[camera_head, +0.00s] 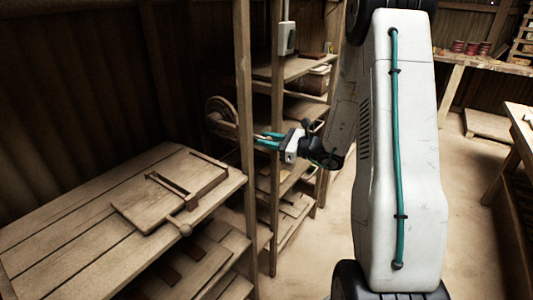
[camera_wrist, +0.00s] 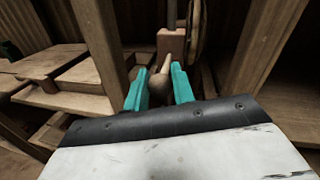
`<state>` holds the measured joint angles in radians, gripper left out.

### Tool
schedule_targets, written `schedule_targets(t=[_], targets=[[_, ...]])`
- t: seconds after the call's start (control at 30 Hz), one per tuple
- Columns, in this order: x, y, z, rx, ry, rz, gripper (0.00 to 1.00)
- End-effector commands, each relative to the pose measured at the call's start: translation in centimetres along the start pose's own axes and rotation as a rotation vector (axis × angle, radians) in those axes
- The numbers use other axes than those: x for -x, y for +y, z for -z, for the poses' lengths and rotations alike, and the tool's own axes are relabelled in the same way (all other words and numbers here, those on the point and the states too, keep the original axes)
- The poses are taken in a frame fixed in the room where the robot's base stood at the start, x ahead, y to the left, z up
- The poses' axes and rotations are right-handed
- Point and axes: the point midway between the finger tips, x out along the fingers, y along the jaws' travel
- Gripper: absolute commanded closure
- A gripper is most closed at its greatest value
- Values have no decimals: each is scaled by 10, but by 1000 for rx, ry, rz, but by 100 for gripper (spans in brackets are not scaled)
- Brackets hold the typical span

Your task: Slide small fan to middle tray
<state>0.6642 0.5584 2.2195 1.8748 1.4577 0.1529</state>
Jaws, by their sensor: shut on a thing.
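My gripper (camera_head: 266,139) reaches leftward at the upright posts of the wooden rack in the head view. Its teal fingers (camera_wrist: 158,82) are shut on a pale, rounded wooden handle (camera_wrist: 160,77) in the wrist view. A reddish-brown wooden block (camera_wrist: 171,42) stands just beyond the handle, against a dark upright rod. A round wooden wheel (camera_head: 220,108) is left of my fingers, partly behind a post. I cannot make out a small fan for certain. A flat wooden board with a knob and raised strips (camera_head: 150,212) lies on the plank table; I cannot tell which thing is the middle tray.
The plank table (camera_head: 60,235) fills the lower left, with lower shelves under its right end. A tall post (camera_head: 246,120) stands close to my fingers. Rack shelves (camera_head: 290,68) are behind. The floor (camera_head: 465,200) at the right is open.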

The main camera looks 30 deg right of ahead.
Motion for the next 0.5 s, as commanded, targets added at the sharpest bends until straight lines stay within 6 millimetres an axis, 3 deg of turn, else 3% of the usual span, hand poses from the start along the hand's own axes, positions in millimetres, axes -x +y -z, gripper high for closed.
schedule_targets(t=[0.47,0.5], targets=[[-1,0,-7,-1,0,-1,100],[-1,0,-7,-1,0,-1,64]])
